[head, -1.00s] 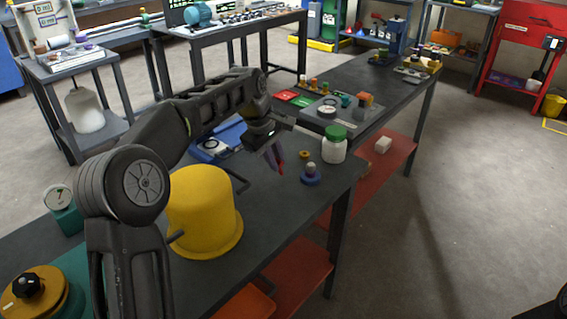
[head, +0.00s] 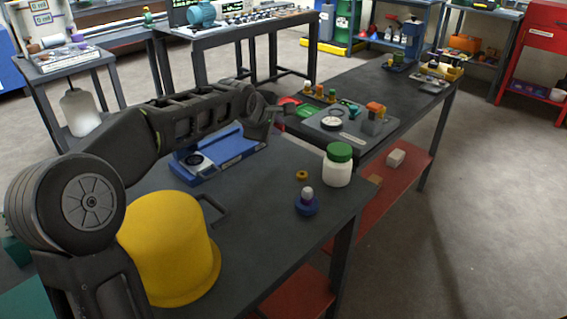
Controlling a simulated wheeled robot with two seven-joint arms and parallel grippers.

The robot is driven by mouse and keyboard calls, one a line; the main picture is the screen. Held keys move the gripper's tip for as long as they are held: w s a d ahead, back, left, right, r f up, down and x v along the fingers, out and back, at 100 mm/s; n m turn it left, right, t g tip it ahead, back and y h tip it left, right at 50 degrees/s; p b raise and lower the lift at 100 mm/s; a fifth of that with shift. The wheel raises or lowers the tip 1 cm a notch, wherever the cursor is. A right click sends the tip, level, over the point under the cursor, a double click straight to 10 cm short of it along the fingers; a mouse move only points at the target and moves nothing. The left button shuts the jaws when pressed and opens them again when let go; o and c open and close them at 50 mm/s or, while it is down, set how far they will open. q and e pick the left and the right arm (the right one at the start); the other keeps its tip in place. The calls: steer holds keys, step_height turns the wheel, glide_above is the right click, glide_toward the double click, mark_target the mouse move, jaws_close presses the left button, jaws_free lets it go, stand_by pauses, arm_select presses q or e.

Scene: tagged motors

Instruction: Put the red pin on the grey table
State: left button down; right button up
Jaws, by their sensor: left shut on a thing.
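My left gripper (head: 266,120) is in the air over the far part of the near dark grey table (head: 255,215), close to a blue device. It is shut on the red pin. The pin showed between its fingers a second ago and is now hidden or too small to make out. Another dark grey table (head: 225,33) stands behind, and a smaller grey stand (head: 75,70) is at the back left. I cannot tell which of these the task means. My right gripper is not in view.
Bare tabletop lies between the cover and the jar.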

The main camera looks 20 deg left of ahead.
arm_select(q)
steer(key=shift+s+r, duration=0.15)
steer(key=shift+s, duration=0.05)
steer(key=shift+f, duration=0.2)
step_height(320, 180, down, 9)
steer(key=b, duration=0.6)
steer(key=shift+f+b, duration=0.4)
steer(key=shift+b, duration=0.4)
steer(key=c, duration=1.6)
jaws_free()
